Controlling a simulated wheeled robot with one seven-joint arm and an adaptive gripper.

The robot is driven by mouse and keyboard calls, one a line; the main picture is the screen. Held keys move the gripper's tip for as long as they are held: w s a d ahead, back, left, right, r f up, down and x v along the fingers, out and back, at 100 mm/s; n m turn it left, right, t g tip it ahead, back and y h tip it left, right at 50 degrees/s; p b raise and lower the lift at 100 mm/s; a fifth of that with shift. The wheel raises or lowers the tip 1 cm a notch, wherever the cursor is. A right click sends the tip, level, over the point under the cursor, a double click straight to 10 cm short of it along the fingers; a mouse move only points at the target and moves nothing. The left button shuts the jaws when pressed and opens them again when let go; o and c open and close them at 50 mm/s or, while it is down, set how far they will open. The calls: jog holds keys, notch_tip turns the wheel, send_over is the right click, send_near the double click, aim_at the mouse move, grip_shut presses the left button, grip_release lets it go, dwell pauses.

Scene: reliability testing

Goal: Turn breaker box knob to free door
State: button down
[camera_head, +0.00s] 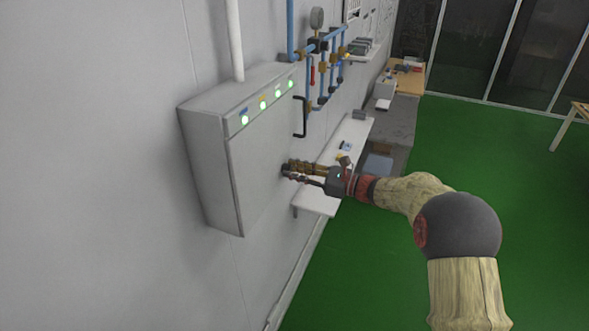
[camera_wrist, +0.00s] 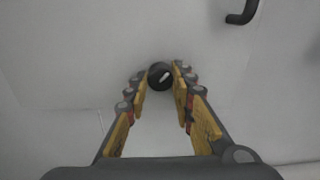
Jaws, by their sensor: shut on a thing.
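The grey breaker box (camera_head: 262,166) is fixed to the wall at the left of the head view, with its door closed. Its door fills the wrist view (camera_wrist: 60,55). The round black knob (camera_wrist: 160,76) with a light pointer mark is on the door, and the pointer is tilted. My gripper (camera_wrist: 160,84) has its two fingertips on either side of the knob and is shut on it. In the head view my gripper (camera_head: 290,170) reaches the door's lower right side and hides the knob.
A black handle (camera_head: 301,117) sticks out at the door's right edge; it also shows in the wrist view (camera_wrist: 243,12). Blue pipes (camera_head: 322,75) with a gauge are on the wall beyond. A white shelf (camera_head: 316,202) lies behind my gripper.

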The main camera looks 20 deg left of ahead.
jog(key=shift+r+m+p, duration=0.1)
jog(key=shift+m+p, duration=0.75)
jog(key=shift+m, duration=0.95)
jog(key=c, duration=1.6)
grip_release()
jog(key=shift+o, duration=0.5)
jog(key=s+d, duration=0.1)
jog(key=d, duration=1.1)
jog(key=shift+r, duration=0.1)
